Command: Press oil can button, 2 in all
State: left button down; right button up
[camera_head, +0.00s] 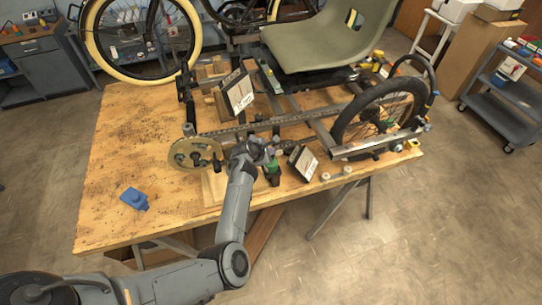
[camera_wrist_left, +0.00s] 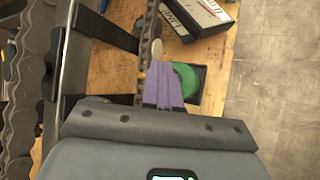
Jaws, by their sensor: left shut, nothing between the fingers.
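A green can-like object (camera_head: 273,173) stands near the front edge of the wooden table; I take it for the oil can. Its round green part (camera_wrist_left: 187,80) shows in the left wrist view, partly hidden by my fingers, and I cannot make out a button. My left gripper (camera_head: 268,154) is shut and empty, right at the top of the green object. In the left wrist view its purple fingers (camera_wrist_left: 164,84) are together, just left of the green round part. I cannot tell whether they touch it. My right gripper is not in view.
The trike frame with its chain (camera_head: 275,124), a wheel (camera_head: 380,112) and a seat (camera_head: 330,38) fills the table's back and right. A black-and-white box (camera_head: 303,162) stands close right of the green object. A blue object (camera_head: 134,199) lies on the clearer left part of the table (camera_head: 110,160).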

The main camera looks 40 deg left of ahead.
pick_arm(q)
jog(key=shift+f, duration=0.35)
jog(key=shift+f+b, duration=0.35)
jog(key=shift+b, duration=0.05)
jog(key=shift+r, duration=0.2)
dwell(0.5)
jog(key=shift+r+p, duration=0.65)
jog(key=shift+p, duration=0.2)
jog(key=shift+r+p, duration=0.35)
notch_tip(320, 180, up, 5)
jog(key=p, duration=0.4)
jog(key=shift+p, duration=0.4)
